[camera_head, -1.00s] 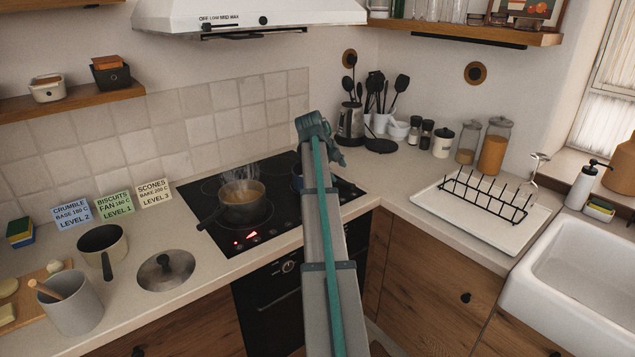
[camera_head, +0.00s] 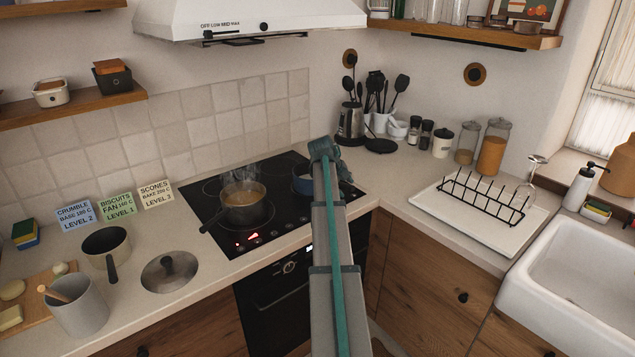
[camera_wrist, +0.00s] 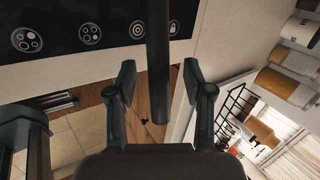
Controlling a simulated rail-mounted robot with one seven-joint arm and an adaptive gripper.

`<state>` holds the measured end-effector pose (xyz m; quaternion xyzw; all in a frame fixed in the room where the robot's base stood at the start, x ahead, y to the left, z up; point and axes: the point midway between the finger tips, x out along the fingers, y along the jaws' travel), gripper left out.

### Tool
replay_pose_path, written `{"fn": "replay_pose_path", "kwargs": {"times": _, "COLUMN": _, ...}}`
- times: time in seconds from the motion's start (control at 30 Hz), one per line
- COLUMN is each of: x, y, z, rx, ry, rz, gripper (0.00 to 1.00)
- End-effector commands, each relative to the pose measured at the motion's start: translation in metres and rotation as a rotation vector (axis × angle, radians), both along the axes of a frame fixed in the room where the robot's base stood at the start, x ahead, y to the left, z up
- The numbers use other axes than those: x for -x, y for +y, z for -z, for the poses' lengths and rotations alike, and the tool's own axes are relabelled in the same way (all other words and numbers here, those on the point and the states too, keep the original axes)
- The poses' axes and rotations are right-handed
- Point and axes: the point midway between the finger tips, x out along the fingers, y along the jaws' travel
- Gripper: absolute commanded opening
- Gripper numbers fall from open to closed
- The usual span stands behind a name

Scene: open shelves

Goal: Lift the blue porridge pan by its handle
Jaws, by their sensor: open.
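The blue porridge pan (camera_head: 304,183) sits on the right part of the black hob, mostly hidden behind my arm in the head view. In the wrist view a dark bar-like handle (camera_wrist: 158,55) comes down from the top edge, between the fingers. My gripper (camera_wrist: 159,76) is open, with one finger on each side of this handle and visible gaps to both. The pan's body is outside the wrist view. In the head view my arm hides the fingers.
A steaming pot (camera_head: 244,205) stands on the hob (camera_head: 215,190) left of my arm. A steel lid (camera_head: 169,271) and a cream pan (camera_head: 105,246) are on the left counter. A dish rack (camera_head: 480,200) is at right.

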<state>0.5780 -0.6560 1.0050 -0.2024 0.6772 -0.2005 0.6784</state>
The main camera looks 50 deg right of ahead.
Motion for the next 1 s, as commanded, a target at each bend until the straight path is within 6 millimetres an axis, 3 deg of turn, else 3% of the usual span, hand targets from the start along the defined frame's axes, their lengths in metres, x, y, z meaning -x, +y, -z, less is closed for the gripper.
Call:
{"fn": "replay_pose_path", "kwargs": {"times": 0.07, "x": 0.0000, "y": 0.0003, "z": 0.0002, "rx": 0.000, "ry": 0.000, "rz": 0.000, "gripper": 0.52}}
{"fn": "replay_pose_path", "kwargs": {"times": 0.4, "x": 0.0000, "y": 0.0004, "z": 0.0000, "rx": 0.000, "ry": 0.000, "rz": 0.000, "gripper": 0.00}}
{"fn": "replay_pose_path", "kwargs": {"times": 1.0, "x": -0.0007, "y": -0.0003, "z": -0.0075, "rx": 0.001, "ry": -0.001, "rz": 0.000, "gripper": 0.00}}
